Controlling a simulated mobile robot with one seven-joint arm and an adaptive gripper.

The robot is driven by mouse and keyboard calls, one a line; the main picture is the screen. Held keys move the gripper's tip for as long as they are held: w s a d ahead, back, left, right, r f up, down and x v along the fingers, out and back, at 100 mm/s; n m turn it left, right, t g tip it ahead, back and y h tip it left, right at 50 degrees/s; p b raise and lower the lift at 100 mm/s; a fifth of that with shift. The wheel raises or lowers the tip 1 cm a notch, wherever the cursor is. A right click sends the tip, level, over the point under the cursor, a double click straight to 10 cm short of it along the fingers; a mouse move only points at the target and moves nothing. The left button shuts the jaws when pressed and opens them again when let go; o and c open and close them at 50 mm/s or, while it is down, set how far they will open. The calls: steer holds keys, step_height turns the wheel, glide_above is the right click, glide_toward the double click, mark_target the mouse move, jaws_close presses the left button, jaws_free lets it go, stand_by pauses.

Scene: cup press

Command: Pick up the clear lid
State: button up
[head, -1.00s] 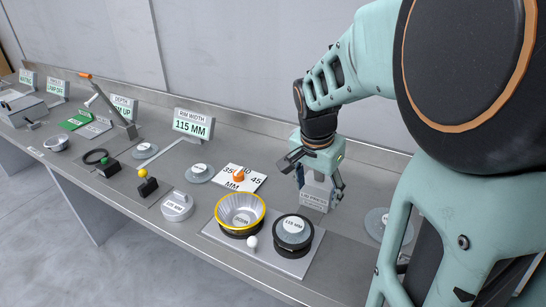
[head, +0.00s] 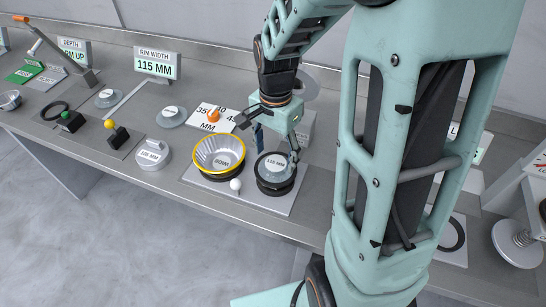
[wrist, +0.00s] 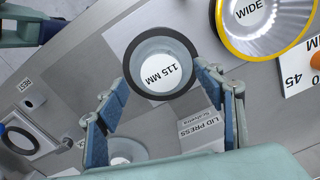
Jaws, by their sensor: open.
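No thing in view carries a label naming it the clear lid. A see-through-looking grey round piece with a pale centre (wrist: 122,150) lies low in the wrist view, left of the LID PRESS box. Similar grey discs with white centres (head: 171,116) (head: 108,98) lie on the bench to the left in the head view. I cannot tell which is the lid. My gripper (head: 276,148) is open, pointing down beside a black-rimmed round piece marked 115 MM (head: 274,170). In the wrist view this piece (wrist: 163,73) shows ahead of the spread, empty fingers. Contact is unclear.
A yellow-rimmed bowl (head: 219,154) stands beside the 115 MM piece on a light plate (head: 250,200). A white ball knob (head: 235,184) is in front. The LID PRESS box (wrist: 200,125) is close by. A round 105 MM piece (head: 152,155) stands left. My arm hides bench to the right.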

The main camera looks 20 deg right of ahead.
mark_target(275, 164)
step_height(275, 164, down, 4)
steer(key=shift+r, duration=0.25)
steer(key=c, duration=0.8)
steer(key=shift+c, duration=0.5)
steer(key=shift+r, duration=0.15)
